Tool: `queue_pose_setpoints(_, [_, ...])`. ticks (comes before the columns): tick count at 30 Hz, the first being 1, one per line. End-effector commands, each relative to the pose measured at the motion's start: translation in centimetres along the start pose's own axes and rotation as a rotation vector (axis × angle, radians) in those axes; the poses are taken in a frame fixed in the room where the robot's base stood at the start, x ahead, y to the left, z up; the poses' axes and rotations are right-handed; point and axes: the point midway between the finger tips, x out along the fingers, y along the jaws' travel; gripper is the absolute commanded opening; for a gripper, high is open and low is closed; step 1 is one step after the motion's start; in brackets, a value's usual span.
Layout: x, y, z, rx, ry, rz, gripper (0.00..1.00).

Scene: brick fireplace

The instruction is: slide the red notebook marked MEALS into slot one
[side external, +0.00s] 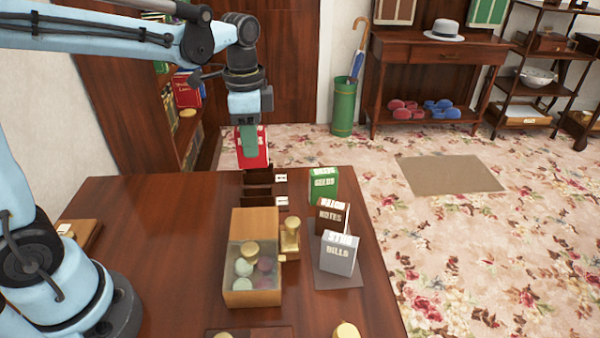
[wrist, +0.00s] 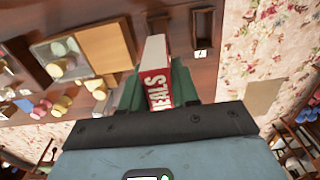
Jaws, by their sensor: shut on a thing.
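The red notebook (side external: 262,157) is held upright by my gripper (side external: 250,143), above the far edge of the table. In the wrist view the notebook (wrist: 155,60) stands between the two green fingers, with "EALS" of its white lettering showing. Two dark wooden slots stand on the table just below it, a farther one (side external: 257,177) and a nearer one (side external: 257,194). Each has a small white label beside it; I cannot read the numbers surely. In the wrist view a slot (wrist: 203,30) shows right of the notebook. The notebook appears above the slots, apart from them.
A clear-topped wooden box (side external: 252,298) with round pieces is nearer. Bare table (side external: 150,225) lies left.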

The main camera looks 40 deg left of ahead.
Motion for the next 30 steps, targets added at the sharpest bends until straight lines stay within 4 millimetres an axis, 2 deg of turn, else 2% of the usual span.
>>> queue_pose_setpoints(14, [0.6,0.0,0.0,0.0,0.0,-0.001,0.0])
queue_pose_setpoints(30, [4.9,-0.1,0.0,0.0,0.0,-0.001,0.0])
